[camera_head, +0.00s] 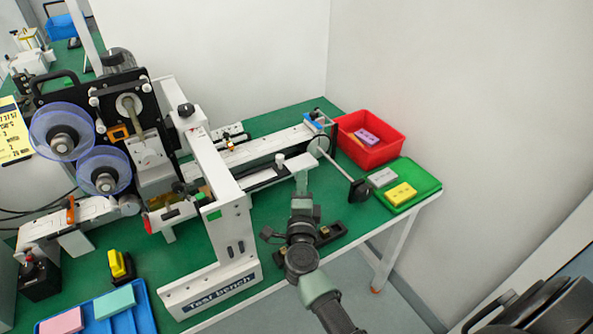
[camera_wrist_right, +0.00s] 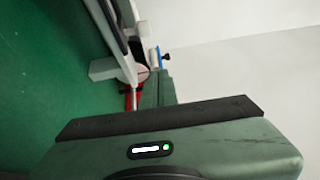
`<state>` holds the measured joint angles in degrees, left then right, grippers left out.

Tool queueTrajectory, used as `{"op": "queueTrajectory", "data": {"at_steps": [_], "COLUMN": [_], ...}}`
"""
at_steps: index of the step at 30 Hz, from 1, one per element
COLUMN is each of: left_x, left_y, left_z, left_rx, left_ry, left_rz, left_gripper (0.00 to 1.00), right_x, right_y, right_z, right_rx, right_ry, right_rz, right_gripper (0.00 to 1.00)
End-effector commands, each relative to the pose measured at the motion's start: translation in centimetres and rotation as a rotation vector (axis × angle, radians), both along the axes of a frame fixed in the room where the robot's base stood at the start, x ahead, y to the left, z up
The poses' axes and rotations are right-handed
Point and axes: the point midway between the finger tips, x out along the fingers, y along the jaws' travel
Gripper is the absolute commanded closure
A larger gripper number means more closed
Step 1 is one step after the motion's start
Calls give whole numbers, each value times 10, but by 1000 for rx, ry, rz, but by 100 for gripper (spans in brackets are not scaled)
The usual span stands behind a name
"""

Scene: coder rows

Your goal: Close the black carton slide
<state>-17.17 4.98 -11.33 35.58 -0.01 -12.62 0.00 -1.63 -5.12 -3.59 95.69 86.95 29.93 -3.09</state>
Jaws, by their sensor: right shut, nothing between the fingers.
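The white conveyor rail (camera_head: 255,153) of the coder machine runs from the machine's white frame toward the back right. A dark bar (camera_head: 262,175) lies along its front side, with a white knob (camera_head: 280,160) standing near it; I take this bar for the black carton slide but cannot be sure. My right gripper (camera_head: 301,180) is shut and empty, its green fingers just in front of the rail, right of the knob. I cannot tell whether it touches anything. In the right wrist view the shut fingers (camera_wrist_right: 156,88) point toward the rail end. My left gripper is not in view.
A black handle (camera_head: 358,189) on a rod sticks out right of my gripper. A red bin (camera_head: 378,150) and a green tray (camera_head: 426,180) stand on the table's right end. A blue tray (camera_head: 145,317) is at front left. Green tabletop (camera_head: 215,255) shows between.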

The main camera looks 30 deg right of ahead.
Motion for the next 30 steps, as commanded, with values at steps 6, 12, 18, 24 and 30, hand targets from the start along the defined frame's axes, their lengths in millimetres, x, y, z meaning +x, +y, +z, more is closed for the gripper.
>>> {"op": "queueTrajectory", "data": {"at_steps": [6,12,18,24,30], "left_x": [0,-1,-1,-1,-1], "left_y": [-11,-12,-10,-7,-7], "left_z": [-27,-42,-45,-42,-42], "left_rx": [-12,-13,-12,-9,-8], "left_ry": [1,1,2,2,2], "left_rz": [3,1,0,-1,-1], "left_gripper": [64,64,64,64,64], "right_x": [16,15,14,38,82], "right_y": [-26,-47,-57,-56,-56], "right_z": [18,3,-8,-7,-7], "right_rx": [-45,-33,-7,-5,-5], "right_ry": [-112,-24,48,49,49], "right_rz": [240,425,473,476,476], "right_gripper": [100,100,100,100,100]}}
